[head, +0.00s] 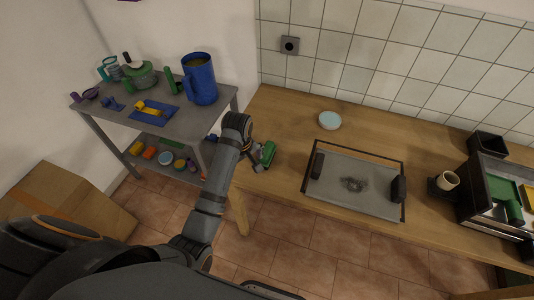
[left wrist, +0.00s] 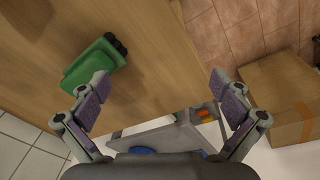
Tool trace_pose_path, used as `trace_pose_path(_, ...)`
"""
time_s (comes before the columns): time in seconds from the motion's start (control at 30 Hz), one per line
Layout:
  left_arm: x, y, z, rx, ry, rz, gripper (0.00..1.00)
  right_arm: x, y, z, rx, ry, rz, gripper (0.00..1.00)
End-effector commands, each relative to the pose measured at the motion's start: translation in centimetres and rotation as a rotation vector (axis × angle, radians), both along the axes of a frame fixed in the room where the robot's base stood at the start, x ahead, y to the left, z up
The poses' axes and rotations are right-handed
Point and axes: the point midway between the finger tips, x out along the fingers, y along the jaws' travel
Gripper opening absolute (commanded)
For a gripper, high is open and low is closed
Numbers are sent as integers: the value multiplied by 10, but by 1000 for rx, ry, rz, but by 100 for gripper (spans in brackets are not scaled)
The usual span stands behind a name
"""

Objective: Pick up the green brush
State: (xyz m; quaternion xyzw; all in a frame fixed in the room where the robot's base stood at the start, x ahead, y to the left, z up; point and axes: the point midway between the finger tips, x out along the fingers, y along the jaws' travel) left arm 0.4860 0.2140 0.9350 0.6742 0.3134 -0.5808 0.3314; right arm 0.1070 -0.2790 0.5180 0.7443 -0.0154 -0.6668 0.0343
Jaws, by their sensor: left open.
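The green brush (head: 267,153) lies on the left end of the wooden counter (head: 290,125). In the left wrist view the brush (left wrist: 90,68) shows a green body with black bristles at one end. My left gripper (head: 260,162) is at the brush in the head view, its fingers partly hidden by my arm. In the left wrist view my left gripper (left wrist: 158,82) is open with nothing between its fingers. The brush lies beyond the left finger, off to one side of the gap. I cannot tell whether that finger touches it. My right gripper is not in view.
A tray with black handles (head: 335,185) and a pale blue round dish (head: 330,120) are on the counter. A cup (head: 447,181) stands farther right. A grey shelf (head: 190,125) with a blue jug (head: 199,80) stands left. A cardboard box (head: 75,195) is on the floor.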

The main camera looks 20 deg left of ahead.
Motion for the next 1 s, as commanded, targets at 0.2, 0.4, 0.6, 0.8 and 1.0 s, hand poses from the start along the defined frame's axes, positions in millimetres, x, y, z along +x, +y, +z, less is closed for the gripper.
trace_pose_path(0.2,63,-29,48,-61,56,319,100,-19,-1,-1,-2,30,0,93)
trace_pose_path(0.4,93,-51,91,-72,105,547,100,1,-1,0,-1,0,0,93)
trace_pose_path(0.6,95,-53,93,-72,111,577,100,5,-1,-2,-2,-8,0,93)
trace_pose_path(0.8,95,-52,63,-71,110,576,100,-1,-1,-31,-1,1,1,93)
trace_pose_path(1.0,96,-52,39,-72,108,575,100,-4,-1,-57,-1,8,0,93)
